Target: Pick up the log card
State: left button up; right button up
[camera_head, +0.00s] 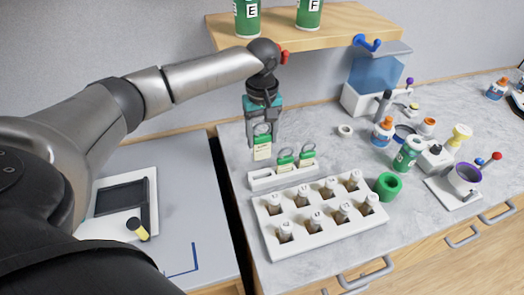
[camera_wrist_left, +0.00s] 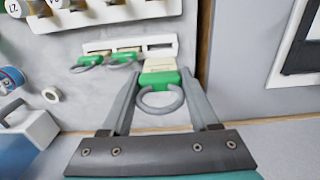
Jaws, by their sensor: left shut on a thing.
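My left gripper (camera_head: 263,141) is shut on a log card (camera_head: 262,153), a cream card with a green top and a ring. The card is upright above the left end of the white card holder (camera_head: 262,184), and a gap shows under it in the head view. In the left wrist view the card (camera_wrist_left: 160,78) sits between the fingers (camera_wrist_left: 160,84), its ring towards the wrist. Two similar green-topped cards (camera_head: 285,163) (camera_head: 307,156) stand in the holder's other slots. My right gripper is not in view.
A white rack (camera_head: 264,225) with several capped vials stands in front of the holder. A green ring (camera_head: 388,186) and several bottles are to the right. A wooden shelf (camera_head: 330,30) with green canisters is above. A dark gap separates the counter from the left bench (camera_head: 200,215).

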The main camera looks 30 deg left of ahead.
pick_arm(q)
jog(key=s+d, duration=0.7)
jog(key=d, duration=0.2)
jog(key=s+d+r, duration=0.1)
jog(key=s+d, duration=0.3)
jog(key=shift+s+d, duration=0.35)
